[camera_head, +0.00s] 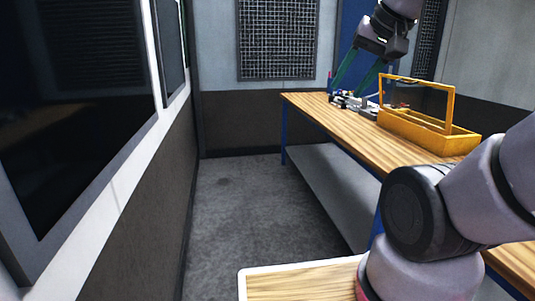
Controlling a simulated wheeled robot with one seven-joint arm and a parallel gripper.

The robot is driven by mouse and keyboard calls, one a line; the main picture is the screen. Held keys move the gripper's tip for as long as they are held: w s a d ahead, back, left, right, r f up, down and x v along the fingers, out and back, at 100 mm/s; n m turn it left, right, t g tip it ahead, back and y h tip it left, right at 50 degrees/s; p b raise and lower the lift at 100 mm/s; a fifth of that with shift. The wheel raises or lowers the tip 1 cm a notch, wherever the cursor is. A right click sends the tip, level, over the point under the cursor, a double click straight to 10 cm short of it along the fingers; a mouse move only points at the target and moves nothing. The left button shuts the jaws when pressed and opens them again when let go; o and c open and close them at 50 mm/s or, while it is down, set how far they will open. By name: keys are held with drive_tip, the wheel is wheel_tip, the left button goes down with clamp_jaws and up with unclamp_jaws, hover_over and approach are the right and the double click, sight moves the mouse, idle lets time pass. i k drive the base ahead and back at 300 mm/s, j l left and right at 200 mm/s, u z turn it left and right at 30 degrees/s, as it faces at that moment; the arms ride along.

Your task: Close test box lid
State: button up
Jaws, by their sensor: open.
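A yellow open-topped box (420,133) stands on the right side of the wooden workbench (322,108). An upright yellow frame (454,107) rises from it; I cannot tell whether this is a lid or a handle. My gripper (352,92) is at the far end of the bench, left of the yellow box, with its two green fingers spread apart and pointing down. Small grey and dark parts (368,107) lie on the bench close to the fingertips. They are too small to tell apart, and no test box lid is clearly recognisable.
The bench has blue legs and a grey lower shelf (325,185). A wood-topped surface with a white edge (300,283) is at the bottom. A dark-windowed wall (75,100) runs along the left. The grey floor (245,215) between is clear.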

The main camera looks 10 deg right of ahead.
sight(447, 132)
drive_tip(key=i+j+z, duration=0.1)
drive_tip(key=i, duration=0.4)
drive_tip(key=i+j+z, duration=0.15)
drive_tip(key=i, duration=0.3)
drive_tip(key=i+j+z, duration=0.15)
drive_tip(key=i+z, duration=0.2)
drive_tip(key=z, duration=0.15)
drive_tip(key=i+j+z, duration=0.25)
drive_tip(key=z, duration=0.2)
drive_tip(key=i+j+z, duration=0.3)
drive_tip(key=z, duration=0.2)
drive_tip(key=i+j+z, duration=0.45)
drive_tip(key=j, duration=0.35)
drive_tip(key=i, duration=0.1)
